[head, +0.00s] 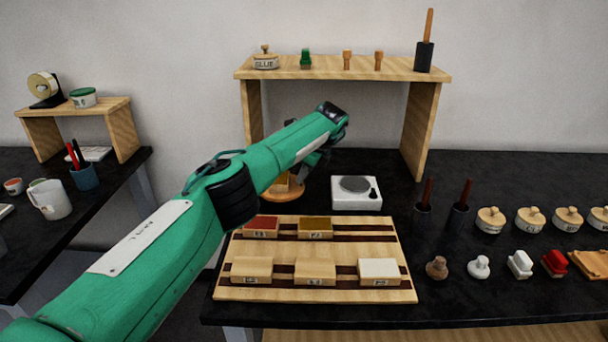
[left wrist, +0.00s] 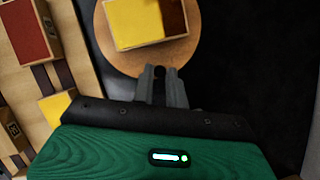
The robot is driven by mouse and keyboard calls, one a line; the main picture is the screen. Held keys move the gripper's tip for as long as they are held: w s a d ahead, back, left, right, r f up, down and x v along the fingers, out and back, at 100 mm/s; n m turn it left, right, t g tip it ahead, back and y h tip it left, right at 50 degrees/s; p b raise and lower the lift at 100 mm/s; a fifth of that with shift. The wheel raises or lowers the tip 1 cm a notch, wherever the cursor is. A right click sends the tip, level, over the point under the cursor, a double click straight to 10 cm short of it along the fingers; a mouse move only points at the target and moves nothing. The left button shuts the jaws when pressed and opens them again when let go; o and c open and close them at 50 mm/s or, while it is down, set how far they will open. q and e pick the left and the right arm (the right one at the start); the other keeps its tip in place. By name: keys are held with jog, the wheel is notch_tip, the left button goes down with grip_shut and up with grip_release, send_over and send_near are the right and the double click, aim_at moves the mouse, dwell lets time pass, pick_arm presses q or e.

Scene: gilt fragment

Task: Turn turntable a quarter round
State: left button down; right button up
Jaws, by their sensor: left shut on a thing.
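The turntable (head: 293,192) is a round wooden disc behind the board, partly hidden by my left arm in the head view. In the left wrist view its disc (left wrist: 122,60) fills the top middle. A block (left wrist: 135,24) with a yellow top and a dark reddish-brown part at its right lies on the disc. My left gripper (left wrist: 160,72) is at the disc's near edge, its fingers close together and shut on the turntable there; the exact part gripped is small and dark. In the head view the left gripper (head: 312,163) is mostly hidden behind its arm. My right gripper is not in view.
A wooden board (head: 225,291) with several colored blocks lies in front of the turntable. A white device with a grey disc (head: 356,194) stands to its right. A wooden shelf (head: 345,68) rises behind. Jars, stamps and dark holders stand farther right.

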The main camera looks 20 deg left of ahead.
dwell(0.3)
pick_arm(q)
jog(key=c, duration=1.4)
grip_release()
jog(key=shift+r, duration=0.1)
